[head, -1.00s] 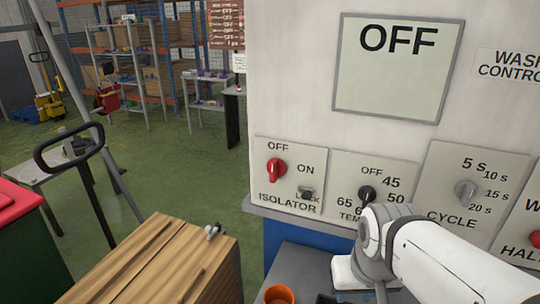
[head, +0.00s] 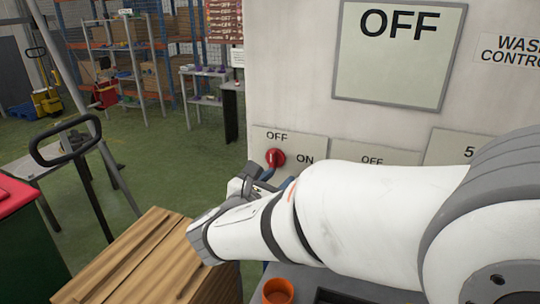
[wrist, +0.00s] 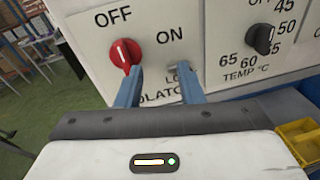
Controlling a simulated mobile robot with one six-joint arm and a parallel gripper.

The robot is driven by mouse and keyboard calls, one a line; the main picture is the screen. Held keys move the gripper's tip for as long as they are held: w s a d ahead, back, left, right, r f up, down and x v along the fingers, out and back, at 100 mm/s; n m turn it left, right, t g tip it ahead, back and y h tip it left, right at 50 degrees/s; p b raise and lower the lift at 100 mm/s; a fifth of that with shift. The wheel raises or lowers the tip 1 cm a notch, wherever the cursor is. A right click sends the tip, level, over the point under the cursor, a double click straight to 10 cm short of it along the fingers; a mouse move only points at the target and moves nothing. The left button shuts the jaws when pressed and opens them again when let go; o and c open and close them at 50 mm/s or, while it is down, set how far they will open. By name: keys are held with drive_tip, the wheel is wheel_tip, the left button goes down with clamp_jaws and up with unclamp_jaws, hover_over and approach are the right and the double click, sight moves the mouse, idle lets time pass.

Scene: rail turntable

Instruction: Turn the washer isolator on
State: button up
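The isolator's red knob (head: 275,157) is on the left panel of the white machine, and its white line points up toward OFF. It also shows in the wrist view (wrist: 124,55), at the upper left. My gripper (head: 262,178) is in front of this panel, just below the knob. In the wrist view its two blue fingers (wrist: 158,80) stand apart with nothing between them. The left fingertip is near the knob's lower right edge; I cannot tell if it touches. The display (head: 398,60) reads OFF.
A black temperature knob (wrist: 261,38) is right of the isolator. My arm hides the lower panels in the head view. An orange cup (head: 278,291) stands on the grey shelf below, and a wooden crate (head: 130,260) is at lower left.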

sight(272, 155)
drive_tip(key=w+a+r+n+t+y, duration=0.1)
drive_tip(key=a+n+t+y, duration=0.1)
drive_tip(key=a+n, duration=0.15)
drive_tip(key=shift+m, duration=0.35)
drive_tip(key=x, duration=0.7)
drive_tip(key=shift+w+a+r+p, duration=0.1)
drive_tip(key=shift+a+r+p, duration=0.15)
drive_tip(key=shift+p, duration=0.15)
clamp_jaws()
drive_tip(key=shift+d, duration=0.15)
drive_tip(key=shift+f, duration=0.1)
drive_tip(key=shift+f+b, duration=0.1)
drive_tip(key=shift+b, duration=0.4)
